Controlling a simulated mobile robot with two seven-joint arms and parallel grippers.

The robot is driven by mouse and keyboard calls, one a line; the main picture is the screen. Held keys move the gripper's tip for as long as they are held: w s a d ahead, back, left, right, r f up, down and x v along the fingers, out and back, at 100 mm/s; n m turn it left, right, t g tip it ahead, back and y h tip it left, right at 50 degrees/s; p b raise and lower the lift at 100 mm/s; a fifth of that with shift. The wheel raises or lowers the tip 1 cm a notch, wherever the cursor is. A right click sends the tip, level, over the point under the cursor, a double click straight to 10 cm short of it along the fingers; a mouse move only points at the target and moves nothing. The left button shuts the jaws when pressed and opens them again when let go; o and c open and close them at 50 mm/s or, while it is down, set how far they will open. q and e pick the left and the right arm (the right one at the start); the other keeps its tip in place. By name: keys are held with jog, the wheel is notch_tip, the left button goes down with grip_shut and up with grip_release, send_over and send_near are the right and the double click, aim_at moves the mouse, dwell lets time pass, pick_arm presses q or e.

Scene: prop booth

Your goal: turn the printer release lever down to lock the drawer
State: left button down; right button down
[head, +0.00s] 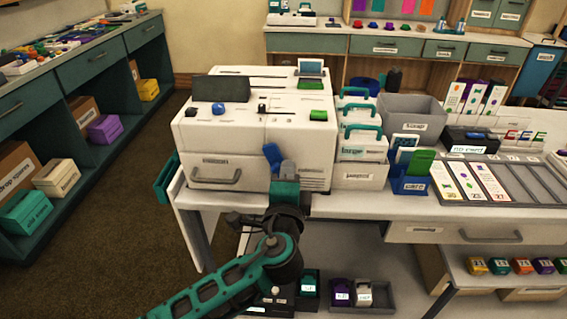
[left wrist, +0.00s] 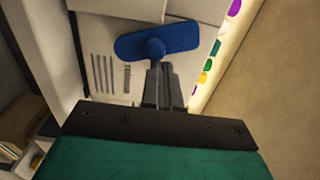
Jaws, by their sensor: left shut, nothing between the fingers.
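The white printer (head: 250,130) stands on the left part of the white bench. Its front drawer (head: 205,171), with a grey handle, looks closed. The blue release lever (head: 271,154) is on the printer's front, right of the drawer, and looks slanted in the head view. In the left wrist view the lever (left wrist: 185,37) is a blue bar with a round hub. My left gripper (head: 287,168) is shut and empty, just right of and below the lever. Its fingertips (left wrist: 158,72) end close to the hub; I cannot tell whether they touch. My right gripper is not in view.
A white holder with teal-handled cards (head: 360,175) stands close right of the printer. A blue bin (head: 409,184) and a slotted card tray (head: 485,182) are further right. Open shelves with boxes stand at the left, across a clear carpeted floor (head: 120,230).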

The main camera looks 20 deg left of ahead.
aim_at(272, 163)
pick_arm(q)
jog(key=shift+s+a+r, duration=0.1)
jog(key=shift+a, duration=0.2)
jog(key=shift+s+a, duration=0.1)
jog(key=shift+a, duration=0.3)
dwell(0.6)
jog(key=shift+s+a, duration=0.15)
jog(key=shift+a, duration=0.35)
jog(key=shift+s+a+f, duration=0.15)
jog(key=shift+a+f, duration=0.2)
jog(key=shift+a, duration=0.15)
jog(key=shift+f, duration=0.1)
